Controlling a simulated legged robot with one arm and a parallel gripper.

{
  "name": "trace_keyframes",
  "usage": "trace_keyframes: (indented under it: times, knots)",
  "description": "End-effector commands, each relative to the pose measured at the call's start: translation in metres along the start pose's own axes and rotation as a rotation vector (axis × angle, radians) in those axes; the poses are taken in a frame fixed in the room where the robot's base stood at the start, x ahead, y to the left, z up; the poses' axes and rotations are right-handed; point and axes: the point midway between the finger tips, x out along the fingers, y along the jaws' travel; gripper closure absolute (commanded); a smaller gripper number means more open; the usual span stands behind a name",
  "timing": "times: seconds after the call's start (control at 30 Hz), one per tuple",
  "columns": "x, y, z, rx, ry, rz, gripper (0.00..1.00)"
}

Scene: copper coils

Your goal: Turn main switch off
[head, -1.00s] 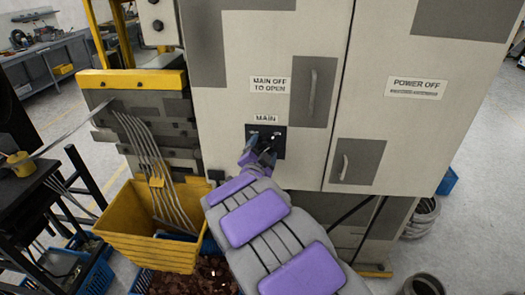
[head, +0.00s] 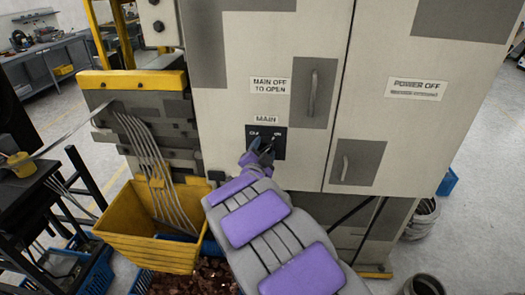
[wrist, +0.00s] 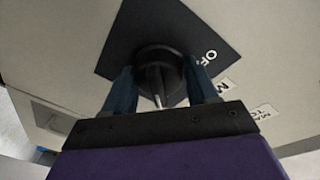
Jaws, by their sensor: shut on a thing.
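The main switch is a round black knob (wrist: 158,75) with a light pointer, on a black plate (head: 280,143) below the "MAIN" label (head: 266,119) on the cabinet door. In the wrist view the plate (wrist: 190,28) shows an "OFF" mark at the knob's right. My gripper (wrist: 160,88) has one finger on each side of the knob and is shut on it. In the head view my gripper (head: 259,152) covers most of the knob. The exact angle of the knob is hard to read.
The cabinet (head: 235,60) has metal handles (head: 312,92) and a "POWER OFF" sign (head: 415,89). A yellow bin (head: 150,240) and bent metal strips (head: 160,175) are left of my arm. A blue crate (head: 70,265) stands at lower left. Floor shows at right.

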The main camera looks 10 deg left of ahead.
Motion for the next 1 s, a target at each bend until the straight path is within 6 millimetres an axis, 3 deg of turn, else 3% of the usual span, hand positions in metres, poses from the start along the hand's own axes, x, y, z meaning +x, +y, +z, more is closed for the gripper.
trace_keyframes:
  times: [0.37,1.0]
  knots:
    - [0.0002,0.0009,-0.0011,-0.137,0.008,-0.006,0.73]
    - [0.0004,0.0037,-0.0009,-0.721,0.066,-0.063,0.73]
